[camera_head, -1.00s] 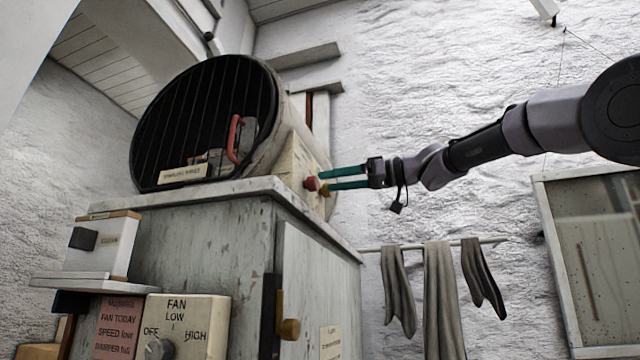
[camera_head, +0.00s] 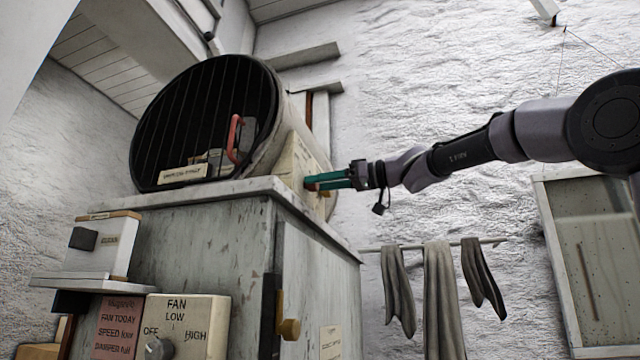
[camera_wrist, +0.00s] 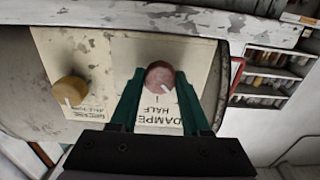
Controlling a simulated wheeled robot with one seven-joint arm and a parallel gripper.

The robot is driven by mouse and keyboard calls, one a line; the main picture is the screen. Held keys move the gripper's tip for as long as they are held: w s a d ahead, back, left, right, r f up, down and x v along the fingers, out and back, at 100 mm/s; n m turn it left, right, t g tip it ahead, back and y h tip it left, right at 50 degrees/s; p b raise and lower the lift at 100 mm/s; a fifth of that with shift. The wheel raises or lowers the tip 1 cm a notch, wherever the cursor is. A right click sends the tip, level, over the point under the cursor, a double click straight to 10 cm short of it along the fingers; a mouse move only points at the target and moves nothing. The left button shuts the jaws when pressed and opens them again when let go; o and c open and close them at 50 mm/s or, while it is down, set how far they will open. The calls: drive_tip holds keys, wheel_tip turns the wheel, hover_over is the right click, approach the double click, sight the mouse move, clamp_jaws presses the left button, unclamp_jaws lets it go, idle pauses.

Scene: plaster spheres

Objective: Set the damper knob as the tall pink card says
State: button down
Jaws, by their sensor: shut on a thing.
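The tall pink card (camera_head: 117,328) stands at the lower left in the head view. It reads "FAN TODAY", a speed line and a damper line; the last word is too small to read surely. The damper knob (camera_wrist: 160,76) is round and red in the wrist view, with a pale pointer mark at its lower edge. Its panel label (camera_wrist: 158,122) reads "DAMPE" and "HALF", upside down, partly covered by a finger. My gripper (camera_wrist: 160,85), with teal fingers, is shut on the knob. In the head view my gripper (camera_head: 311,183) mostly hides the knob.
Cloths (camera_head: 440,300) hang at right.

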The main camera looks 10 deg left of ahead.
drive_tip(key=shift+m, duration=8.9)
drive_tip(key=shift+c, duration=1.8)
unclamp_jaws()
drive_tip(key=d, duration=1)
drive_tip(key=shift+s+d, duration=0.4)
